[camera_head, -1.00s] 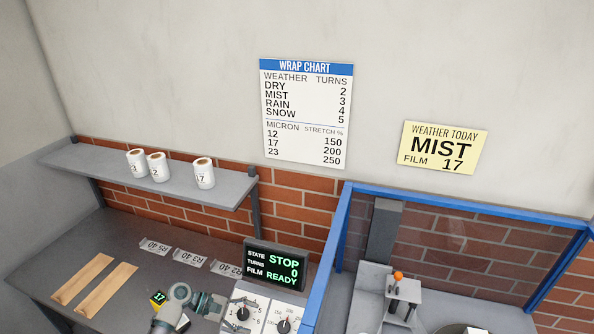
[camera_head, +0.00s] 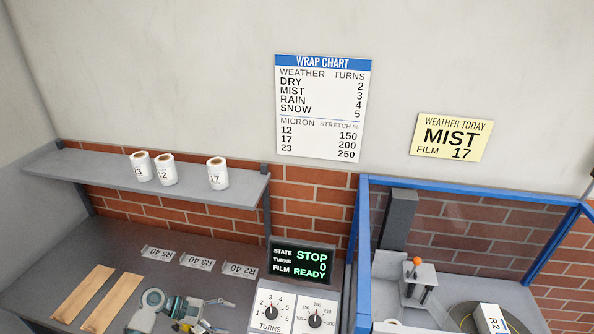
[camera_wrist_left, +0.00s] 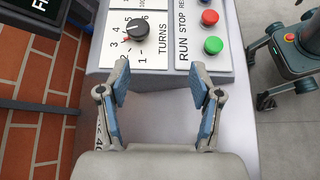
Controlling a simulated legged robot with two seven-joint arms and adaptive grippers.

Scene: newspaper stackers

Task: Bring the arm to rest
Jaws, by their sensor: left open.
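My left arm comes in at the bottom left of the head view, and its gripper (camera_head: 218,315) is over the bench beside the control panel (camera_head: 292,311). In the left wrist view the gripper (camera_wrist_left: 159,80) has its two blue-padded fingers wide apart with nothing between them. The panel (camera_wrist_left: 160,60) is just beyond the fingertips, with the TURNS dial (camera_wrist_left: 143,27), a red button (camera_wrist_left: 209,17) and a green button (camera_wrist_left: 213,45). I see no contact with them. The right gripper is out of view.
The display (camera_head: 300,262) reads STOP, 0, READY. Film rolls (camera_head: 165,169) stand on the shelf (camera_head: 110,185). Brown strips (camera_head: 110,302) and labels (camera_head: 197,262) lie on the bench. A blue frame (camera_head: 362,240) encloses the machine, where a bundle marked R2 (camera_head: 491,319) sits.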

